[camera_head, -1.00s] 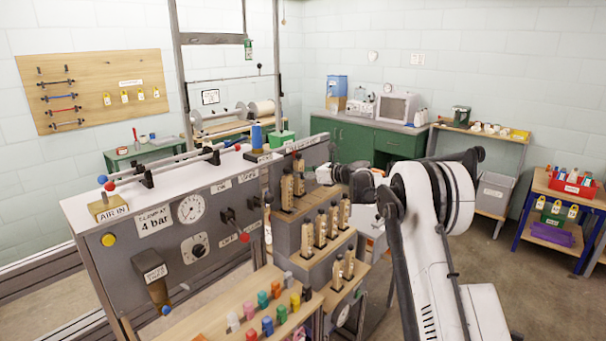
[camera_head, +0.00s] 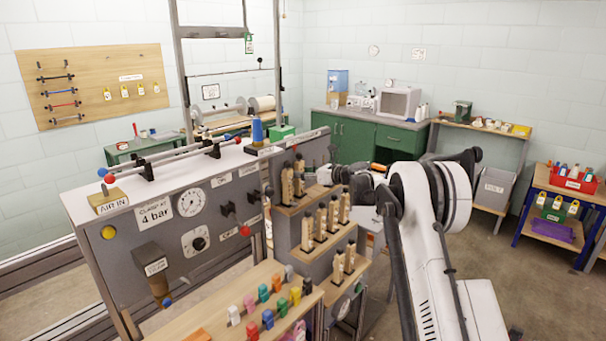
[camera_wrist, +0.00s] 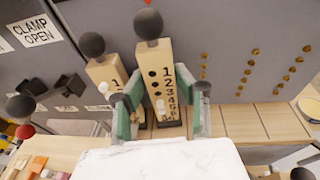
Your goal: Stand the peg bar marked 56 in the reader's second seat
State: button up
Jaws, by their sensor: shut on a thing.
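A wooden peg bar (camera_wrist: 158,80) with a black ball knob stands upright in the wrist view. It has dark holes and a column of figures from 1 down its face. I cannot read a mark of 56 on it. My gripper (camera_wrist: 163,112), with green-sided fingers, is shut on this bar's lower part. A second knobbed bar (camera_wrist: 104,74) stands close on its left, marked 1 at the top. In the head view my gripper (camera_head: 333,174) is small and partly hidden, beside two bars (camera_head: 287,182) on the top step of a grey stepped stand (camera_head: 290,236). I cannot tell which part is the reader's second seat.
Several more bars (camera_head: 334,214) stand on the middle and lower steps. Coloured pegs (camera_head: 268,319) sit on a wooden board in front. A grey panel with a dial (camera_head: 190,203) and levers stands at left. A grey wall with brass studs (camera_wrist: 248,72) rises behind the held bar.

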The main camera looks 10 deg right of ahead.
jog(key=shift+f+b, duration=0.45)
jog(key=shift+f, duration=0.1)
jog(key=o, duration=1.2)
jog(key=v, duration=1.2)
jog(key=s+a+r+n+g+h+b, duration=0.1)
jog(key=s+a+r+n+h, duration=0.25)
jog(key=s, duration=0.55)
jog(key=s+a+r+n+g, duration=0.1)
jog(key=s+a+r+n, duration=0.25)
jog(key=s+n, duration=0.45)
jog(key=s+a+r+n+g+h+b, duration=0.15)
jog(key=s+a, duration=0.25)
jog(key=s, duration=0.7)
jog(key=s+d+f+n+h, duration=0.1)
jog(key=s+f+n+h, duration=0.1)
jog(key=s, duration=0.8)
jog(key=s+f+n+h, duration=0.2)
jog(key=s+f+n, duration=0.2)
jog(key=s+n, duration=0.3)
jog(key=s+d+f+n+h, duration=0.1)
jog(key=s+f+n, duration=0.3)
jog(key=s, duration=0.9)
jog(key=shift+s+d+n+g+h, duration=0.25)
jog(key=shift+d+n+g+h, duration=0.1)
jog(key=shift+n+h, duration=0.2)
